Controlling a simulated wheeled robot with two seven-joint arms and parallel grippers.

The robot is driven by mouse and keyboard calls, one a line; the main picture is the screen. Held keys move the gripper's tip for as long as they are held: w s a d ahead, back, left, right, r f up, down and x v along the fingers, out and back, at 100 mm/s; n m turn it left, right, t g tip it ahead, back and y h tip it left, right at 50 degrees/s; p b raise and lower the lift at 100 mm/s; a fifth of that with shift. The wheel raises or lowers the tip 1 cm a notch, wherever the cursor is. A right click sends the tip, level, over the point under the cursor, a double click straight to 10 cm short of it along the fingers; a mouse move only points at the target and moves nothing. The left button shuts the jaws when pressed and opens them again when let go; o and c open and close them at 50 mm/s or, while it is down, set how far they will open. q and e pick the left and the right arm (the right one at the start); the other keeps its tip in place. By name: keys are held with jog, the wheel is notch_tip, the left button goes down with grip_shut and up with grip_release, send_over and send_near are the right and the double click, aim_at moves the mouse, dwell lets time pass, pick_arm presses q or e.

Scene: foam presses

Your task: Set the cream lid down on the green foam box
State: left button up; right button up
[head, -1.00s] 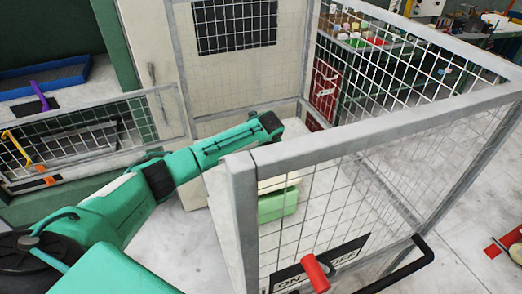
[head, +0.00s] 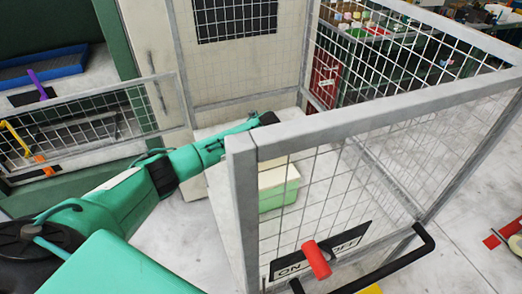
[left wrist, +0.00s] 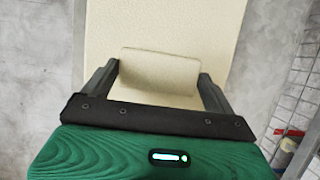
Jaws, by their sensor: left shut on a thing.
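In the left wrist view my left gripper (left wrist: 160,72) is shut on a cream raised grip block (left wrist: 158,62), one dark finger at each side. The block stands on the broad cream lid (left wrist: 170,22). In the head view the green foam box (head: 281,197) stands behind the mesh fence, with a cream layer (head: 272,178) directly above its green part. I cannot tell whether this layer is the held lid or whether it touches the box. My left fingers are hidden in the head view behind the fence post and arm. My right gripper is not in view.
A grey metal frame (head: 240,200) with mesh stands close in front of the box. An ON/OFF plate (head: 290,267) with a red handle (head: 317,260) is on its near side. A cream cabinet (head: 140,60) stands at the back left.

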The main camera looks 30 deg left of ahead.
pick_arm(q)
jog(key=o, duration=0.7)
jog(key=b+v, duration=0.4)
jog(key=v, duration=1)
jog(key=shift+f, duration=0.1)
